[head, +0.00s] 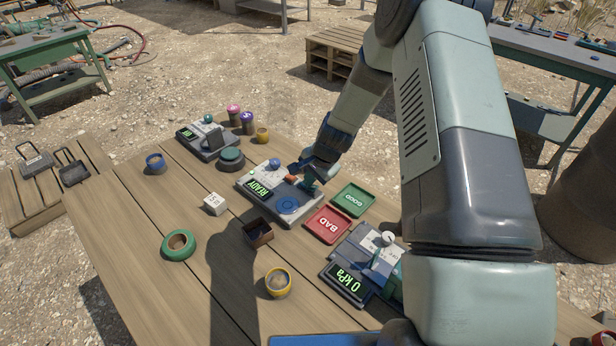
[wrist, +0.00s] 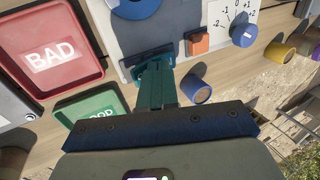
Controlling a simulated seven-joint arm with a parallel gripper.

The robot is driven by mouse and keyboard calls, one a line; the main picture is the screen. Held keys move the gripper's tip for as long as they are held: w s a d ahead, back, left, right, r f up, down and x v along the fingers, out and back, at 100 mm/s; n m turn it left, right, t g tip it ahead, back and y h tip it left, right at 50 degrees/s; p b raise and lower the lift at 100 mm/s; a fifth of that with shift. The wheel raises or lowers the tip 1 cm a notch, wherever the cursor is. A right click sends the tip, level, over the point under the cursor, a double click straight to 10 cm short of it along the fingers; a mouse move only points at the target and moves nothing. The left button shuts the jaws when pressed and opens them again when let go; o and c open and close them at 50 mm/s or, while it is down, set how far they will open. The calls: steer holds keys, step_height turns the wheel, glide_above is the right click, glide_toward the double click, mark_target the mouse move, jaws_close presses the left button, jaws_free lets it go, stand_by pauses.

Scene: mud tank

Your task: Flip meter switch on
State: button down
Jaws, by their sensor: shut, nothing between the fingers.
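A grey meter with a green READY display (head: 261,190) stands in the middle of the wooden table. It carries a blue round pad (head: 288,204) and a blue knob (head: 274,163). A small orange switch-like block (wrist: 198,43) sits on its panel in the wrist view, left of the blue knob (wrist: 244,32) and its number scale. My gripper (head: 309,182) is shut and empty at the meter's right end. In the wrist view the gripper's fingers (wrist: 154,72) are together at the panel edge, left of and below the orange block. I cannot tell whether they touch the panel.
A red BAD tray (head: 327,223) and a green GOOD tray (head: 353,200) lie right of the meter. A 0 kPa device (head: 350,283) stands in front, and another device (head: 205,140) stands behind. Several cups and a white cube (head: 214,204) are on the left.

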mark_target(311, 187)
stand_by(0.3)
step_height(311, 187, up, 14)
stand_by(0.5)
